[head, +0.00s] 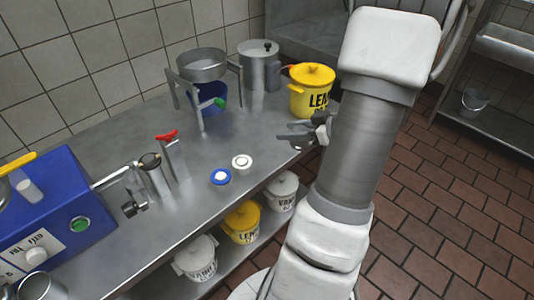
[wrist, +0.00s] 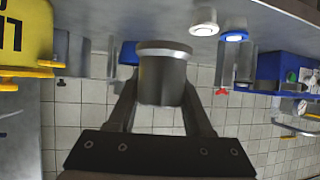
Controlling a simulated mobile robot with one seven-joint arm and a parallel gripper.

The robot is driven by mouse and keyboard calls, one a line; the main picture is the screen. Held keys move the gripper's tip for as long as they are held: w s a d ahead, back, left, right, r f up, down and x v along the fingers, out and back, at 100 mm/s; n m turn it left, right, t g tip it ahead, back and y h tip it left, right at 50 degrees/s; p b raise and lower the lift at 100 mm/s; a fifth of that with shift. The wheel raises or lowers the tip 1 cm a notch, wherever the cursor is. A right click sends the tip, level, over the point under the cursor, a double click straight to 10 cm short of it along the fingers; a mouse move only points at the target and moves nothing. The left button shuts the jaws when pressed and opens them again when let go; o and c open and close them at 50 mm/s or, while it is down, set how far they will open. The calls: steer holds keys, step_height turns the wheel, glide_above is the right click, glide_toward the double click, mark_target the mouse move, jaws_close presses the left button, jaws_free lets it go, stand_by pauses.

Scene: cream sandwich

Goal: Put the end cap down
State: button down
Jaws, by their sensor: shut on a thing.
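The end cap (wrist: 162,78) is a short grey metal cylinder with a paler rim. In the wrist view it sits between the two fingers of my gripper (wrist: 160,92), which is shut on it. In the head view my gripper (head: 303,132) is over the right end of the steel counter (head: 180,220), in front of the yellow bucket. My arm and fingers mostly hide the cap there. I cannot tell from these views whether the cap touches the counter.
A white ringed disc (head: 242,162) and a blue ringed disc (head: 221,177) lie left of my gripper. The lidded yellow bucket (head: 309,98) stands close behind it. A bowl on a stand (head: 202,68) and a blue machine (head: 60,215) are farther left. Counter between is partly bare.

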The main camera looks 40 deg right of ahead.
steer(key=b, duration=0.5)
glide_above(258, 151)
step_height(258, 151, down, 7)
steer(key=shift+r, duration=0.1)
steer(key=shift+f+b, duration=0.9)
steer(key=shift+f, duration=1.15)
steer(key=shift+f, duration=0.15)
steer(key=shift+c, duration=1.5)
jaws_free()
